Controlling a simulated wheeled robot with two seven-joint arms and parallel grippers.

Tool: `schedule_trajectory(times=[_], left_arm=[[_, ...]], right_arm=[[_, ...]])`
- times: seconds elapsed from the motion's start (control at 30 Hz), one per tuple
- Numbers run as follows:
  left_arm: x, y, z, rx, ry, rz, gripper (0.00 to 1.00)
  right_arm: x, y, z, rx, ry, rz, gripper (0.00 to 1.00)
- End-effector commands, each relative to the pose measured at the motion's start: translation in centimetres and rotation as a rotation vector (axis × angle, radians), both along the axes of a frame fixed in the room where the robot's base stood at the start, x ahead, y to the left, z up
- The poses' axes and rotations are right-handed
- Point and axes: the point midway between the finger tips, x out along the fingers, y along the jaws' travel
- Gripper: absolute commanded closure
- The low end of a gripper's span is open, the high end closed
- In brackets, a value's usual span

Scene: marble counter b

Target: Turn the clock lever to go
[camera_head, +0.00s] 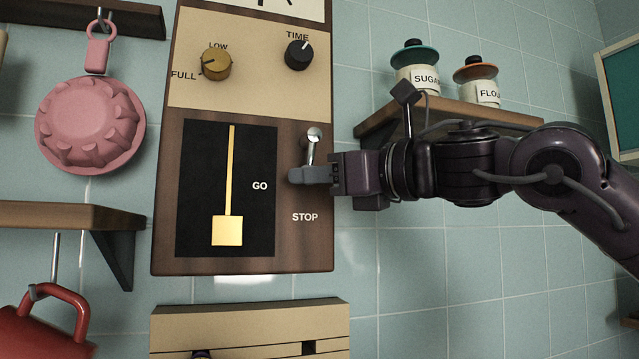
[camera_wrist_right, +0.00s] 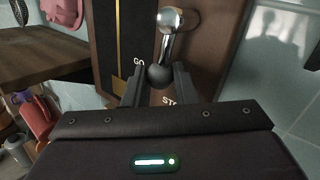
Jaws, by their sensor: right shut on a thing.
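The clock (camera_head: 175,165) is a tall wooden case on the tiled wall, with a cream upper panel and a black pendulum window. Its silver lever (camera_head: 312,138) hangs down from a pivot right of the window, beside the GO label (camera_head: 260,186) and above the STOP label (camera_head: 305,217). My right gripper (camera_head: 308,174) comes in from the right and is shut on the lever's lower end, which its fingers hide in the head view. In the right wrist view the silver lever (camera_wrist_right: 170,38) ends in a dark ball between the fingers (camera_wrist_right: 159,86). My left gripper is not in view.
A shelf (camera_head: 375,125) with sugar and flour jars (camera_head: 418,78) stands close behind my right arm. A pink mould (camera_head: 90,125) hangs at left above another shelf (camera_head: 60,215). A cream box (camera_head: 250,325) sits below the clock. Two knobs (camera_head: 298,55) are on its upper panel.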

Motion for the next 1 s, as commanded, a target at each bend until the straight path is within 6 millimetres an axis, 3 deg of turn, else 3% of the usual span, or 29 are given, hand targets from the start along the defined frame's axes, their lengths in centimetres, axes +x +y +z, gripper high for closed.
schedule_trajectory(times=[0.17, 0.5, 1.0], left_arm=[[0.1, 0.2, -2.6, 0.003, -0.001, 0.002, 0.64], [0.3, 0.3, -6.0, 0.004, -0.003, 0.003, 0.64], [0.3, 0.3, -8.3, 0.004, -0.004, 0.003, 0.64]], right_arm=[[-0.3, 0.8, -0.7, 0.129, 0.041, 0.002, 0.98], [-0.8, 2.4, -0.2, 0.419, 0.137, 0.002, 0.98], [-1.2, 3.7, 0.9, 0.696, 0.229, 0.000, 0.98]])
